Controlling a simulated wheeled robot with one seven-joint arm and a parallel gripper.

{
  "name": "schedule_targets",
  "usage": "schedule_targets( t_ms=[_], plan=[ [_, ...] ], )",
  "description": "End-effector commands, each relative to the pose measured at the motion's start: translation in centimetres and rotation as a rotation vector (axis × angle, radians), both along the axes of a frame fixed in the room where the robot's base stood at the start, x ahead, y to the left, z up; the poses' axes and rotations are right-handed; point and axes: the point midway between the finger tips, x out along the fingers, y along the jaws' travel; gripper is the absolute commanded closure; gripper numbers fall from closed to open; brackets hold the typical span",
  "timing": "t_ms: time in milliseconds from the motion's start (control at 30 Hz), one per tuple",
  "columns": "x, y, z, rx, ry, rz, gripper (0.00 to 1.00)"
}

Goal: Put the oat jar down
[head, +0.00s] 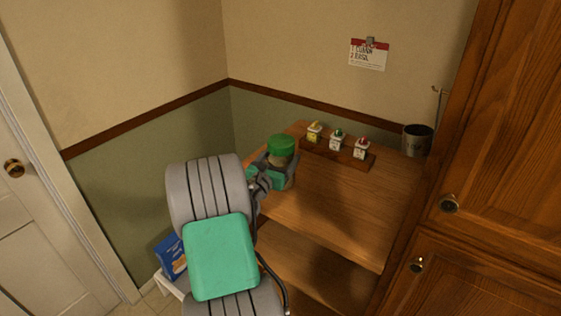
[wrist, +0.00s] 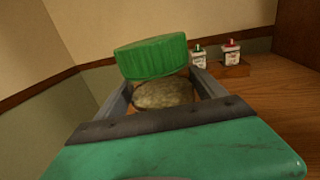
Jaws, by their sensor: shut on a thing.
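The oat jar (head: 281,160) has a green lid and pale contents. It is at the left part of the wooden counter top in the head view, upright or nearly so. My gripper (head: 268,168) is shut on the jar from its left side. In the wrist view the oat jar (wrist: 155,60) is between the two fingers of my gripper (wrist: 165,97), with its lid above them. The jar's base is hidden, so I cannot tell whether it touches the counter (head: 345,205).
A wooden rack (head: 335,153) with three small labelled containers stands at the back of the counter. A grey metal cup (head: 416,140) is at the back right, beside a tall wooden cabinet (head: 500,150). The counter's middle and front are clear. A blue box (head: 171,257) sits low at the left.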

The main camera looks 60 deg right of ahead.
Motion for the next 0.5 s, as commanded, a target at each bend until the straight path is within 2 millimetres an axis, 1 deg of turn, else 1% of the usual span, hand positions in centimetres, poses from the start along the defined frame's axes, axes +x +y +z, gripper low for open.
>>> schedule_targets(
  t_ms=[33,100,300,400,433,500],
  plan=[
    [0.04,-0.02,-0.78,-0.001,0.002,0.000,0.90],
    [0.05,-0.02,-1.25,-0.003,0.000,0.000,0.90],
    [0.03,0.00,-1.20,-0.004,-0.002,-0.001,0.90],
    [0.04,0.01,-1.53,-0.004,-0.001,0.000,0.90],
    [0.01,0.04,-1.72,-0.001,0.000,-0.001,0.19],
    [0.00,0.04,-1.64,-0.001,-0.001,-0.001,0.13]
  ],
)
